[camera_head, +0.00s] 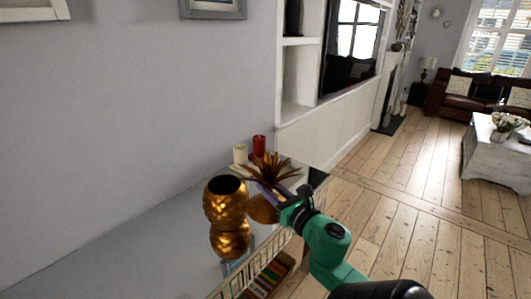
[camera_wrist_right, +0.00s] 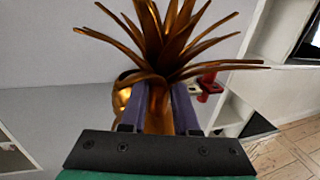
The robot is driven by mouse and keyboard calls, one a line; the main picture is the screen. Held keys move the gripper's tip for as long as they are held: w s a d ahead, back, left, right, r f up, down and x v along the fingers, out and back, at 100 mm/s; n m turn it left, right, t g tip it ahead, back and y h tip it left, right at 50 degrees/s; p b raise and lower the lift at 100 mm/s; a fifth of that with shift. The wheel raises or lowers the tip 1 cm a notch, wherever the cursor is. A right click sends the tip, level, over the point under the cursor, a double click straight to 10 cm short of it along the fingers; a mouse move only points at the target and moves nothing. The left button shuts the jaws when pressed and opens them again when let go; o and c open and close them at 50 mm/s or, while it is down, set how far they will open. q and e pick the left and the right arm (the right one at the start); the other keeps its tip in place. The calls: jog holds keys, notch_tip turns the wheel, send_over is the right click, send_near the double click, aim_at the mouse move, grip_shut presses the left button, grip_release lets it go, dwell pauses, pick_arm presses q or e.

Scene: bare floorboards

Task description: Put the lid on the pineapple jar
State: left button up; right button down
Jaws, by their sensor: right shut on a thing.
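The gold pineapple jar (camera_head: 228,215) stands upright with its dark open top showing in the head view. The gold lid with its spiky leaf crown (camera_head: 272,172) is to the right of the jar, apart from it in this view. My right gripper (camera_head: 268,194) is shut on the lid just below the leaves. In the right wrist view the two fingers (camera_wrist_right: 160,108) clasp the lid's stem, and the leaves (camera_wrist_right: 170,45) spread above them. A gold piece of the jar (camera_wrist_right: 122,98) shows behind the left finger. My left gripper is not in view.
White shelving (camera_head: 300,90) stands behind. Open floor lies to the right.

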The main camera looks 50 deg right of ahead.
jog(key=shift+d+r, duration=0.35)
jog(key=shift+r, duration=0.35)
jog(key=shift+w, duration=0.1)
jog(key=shift+s, duration=0.25)
jog(key=shift+s+r, duration=0.1)
jog(key=shift+r, duration=0.05)
jog(key=shift+p, duration=0.35)
pick_arm(q)
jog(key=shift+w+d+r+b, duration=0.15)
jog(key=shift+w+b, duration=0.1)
jog(key=shift+b, duration=0.25)
pick_arm(e)
jog(key=w+f, duration=0.2)
jog(key=w, duration=1.8)
jog(key=shift+d+f, duration=0.2)
jog(key=shift+f, duration=0.1)
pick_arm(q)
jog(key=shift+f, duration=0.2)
pick_arm(e)
jog(key=shift+f, duration=0.35)
